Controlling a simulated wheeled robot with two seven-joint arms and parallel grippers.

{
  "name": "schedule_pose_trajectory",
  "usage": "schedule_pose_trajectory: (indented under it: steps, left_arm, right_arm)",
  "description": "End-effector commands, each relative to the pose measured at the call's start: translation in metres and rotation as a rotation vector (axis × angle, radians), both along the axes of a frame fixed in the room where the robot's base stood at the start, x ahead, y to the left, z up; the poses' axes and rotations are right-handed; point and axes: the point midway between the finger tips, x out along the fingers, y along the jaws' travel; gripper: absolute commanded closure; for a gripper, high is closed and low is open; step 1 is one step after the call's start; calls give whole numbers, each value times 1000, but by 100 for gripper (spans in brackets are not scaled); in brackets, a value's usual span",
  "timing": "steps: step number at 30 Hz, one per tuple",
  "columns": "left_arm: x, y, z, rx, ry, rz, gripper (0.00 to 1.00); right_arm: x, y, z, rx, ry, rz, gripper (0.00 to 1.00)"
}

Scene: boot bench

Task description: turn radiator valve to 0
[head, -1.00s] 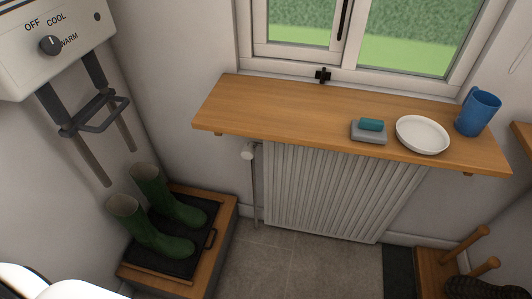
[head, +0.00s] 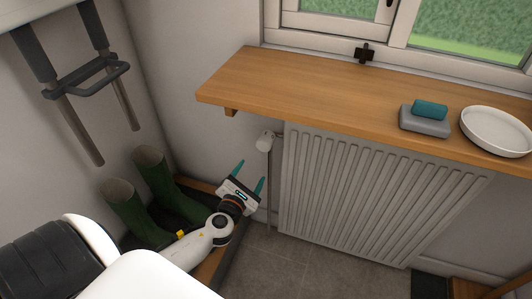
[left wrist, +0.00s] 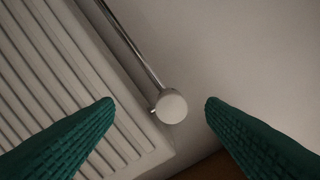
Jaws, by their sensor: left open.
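The radiator valve (head: 265,141) is a small white round knob at the upper left corner of the white radiator (head: 370,200), on top of a thin vertical pipe. My left gripper (head: 250,172) is open and empty, below and slightly left of the valve in the head view, its teal fingers pointing up towards it. In the left wrist view the valve (left wrist: 171,106) shows end-on between the two open fingertips (left wrist: 158,105), apart from both. No number on the knob can be read. My right gripper is not in view.
A wooden shelf (head: 330,95) juts out above the radiator and valve. It bears a teal sponge (head: 430,109) on a grey dish (head: 425,122) and a white plate (head: 497,130). Green boots (head: 165,190) stand left of my gripper. A dark-handled rack (head: 90,78) hangs on the left wall.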

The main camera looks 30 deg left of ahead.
Motion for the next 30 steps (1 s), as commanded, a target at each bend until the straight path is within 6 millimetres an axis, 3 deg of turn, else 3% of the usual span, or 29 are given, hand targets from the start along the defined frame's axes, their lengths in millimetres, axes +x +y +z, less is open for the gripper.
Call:
schedule_pose_trajectory:
  steps: [3, 6, 21, 30]
  left_arm:
    - [5, -3, 22, 148, -39, -19, 35]
    - [12, -2, 29, 183, -46, -21, 35]
    - [100, 19, 28, 176, -45, -20, 35]
    - [121, 24, 27, 176, -43, -21, 35]
  right_arm:
    - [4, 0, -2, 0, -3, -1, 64]
    - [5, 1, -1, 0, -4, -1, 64]
    - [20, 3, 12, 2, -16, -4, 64]
    - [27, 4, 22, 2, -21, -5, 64]
